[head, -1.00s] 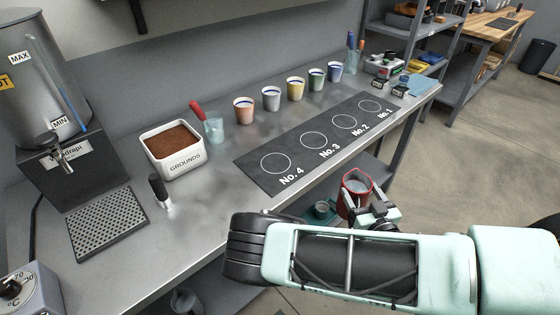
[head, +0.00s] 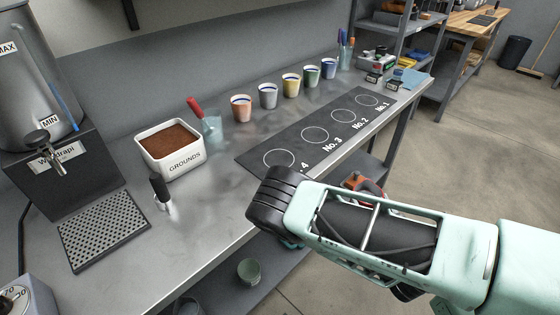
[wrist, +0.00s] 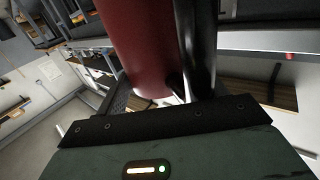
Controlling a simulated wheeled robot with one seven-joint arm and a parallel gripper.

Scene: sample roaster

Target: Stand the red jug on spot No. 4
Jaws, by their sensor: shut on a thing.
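The red jug (wrist: 138,45) fills the upper middle of the wrist view, with a dark upright bar beside it. My gripper (wrist: 182,92) is shut on the jug. Spot No. 4 (head: 264,160) is the nearest white ring on the dark mat (head: 312,150). The ring looks empty, and my arm covers part of its label and the mat's edge.
Rings No. 3 (head: 315,135), No. 2 (head: 343,116) and No. 1 (head: 367,100) are empty. Several cups (head: 268,97) line the back. A grounds tub (head: 170,150), a glass with a red-handled tool (head: 211,127) and a black-handled tool (head: 160,190) stand left of the mat.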

